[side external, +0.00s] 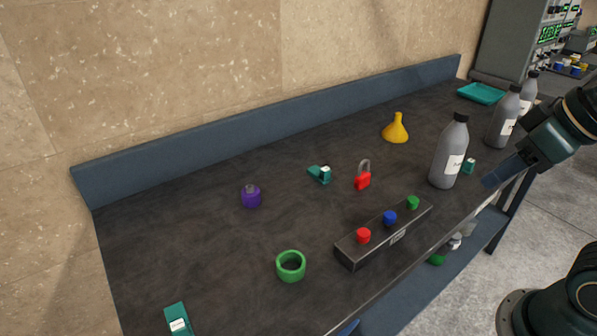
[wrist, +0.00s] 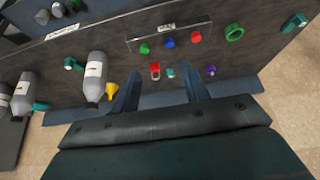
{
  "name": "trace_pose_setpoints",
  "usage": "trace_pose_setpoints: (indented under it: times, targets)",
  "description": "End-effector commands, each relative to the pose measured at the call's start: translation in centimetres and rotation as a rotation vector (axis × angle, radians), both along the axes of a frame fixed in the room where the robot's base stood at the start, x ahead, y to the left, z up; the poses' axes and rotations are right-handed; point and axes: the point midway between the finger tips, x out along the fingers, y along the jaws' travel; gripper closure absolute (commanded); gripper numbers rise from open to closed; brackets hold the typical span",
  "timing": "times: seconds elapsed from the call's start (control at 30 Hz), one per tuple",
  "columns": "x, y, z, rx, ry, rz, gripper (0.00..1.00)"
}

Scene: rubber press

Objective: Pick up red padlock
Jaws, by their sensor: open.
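The red padlock (side external: 363,180) stands upright on the dark bench top, its grey shackle upward, in the middle of the side external view. In the wrist view the red padlock (wrist: 155,71) shows beyond and between my two fingers. My gripper (side external: 490,181) is at the right of the side external view, by the bench's front edge, well apart from the padlock. In the wrist view my gripper (wrist: 160,84) has its fingers spread with nothing between them.
A button box (side external: 390,235) stands in front of the padlock. A teal-and-white item (side external: 320,174) lies left of it, and a yellow funnel (side external: 396,129) stands behind. A grey bottle (side external: 449,155) stands between padlock and gripper. A purple item (side external: 251,196) and green ring (side external: 291,266) are farther left.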

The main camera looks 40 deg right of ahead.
Motion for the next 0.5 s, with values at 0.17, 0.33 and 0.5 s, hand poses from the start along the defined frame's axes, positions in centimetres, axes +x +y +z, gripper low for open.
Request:
trace_pose_setpoints:
  times: [0.17, 0.33, 0.5]
  targets:
    - [0.3, 0.0, 0.2, -0.008, 0.004, 0.014, 0.55]
    - [1.5, -0.1, 0.7, -0.041, 0.028, 0.072, 0.55]
    - [3.9, -0.4, 1.6, -0.099, 0.071, 0.186, 0.55]
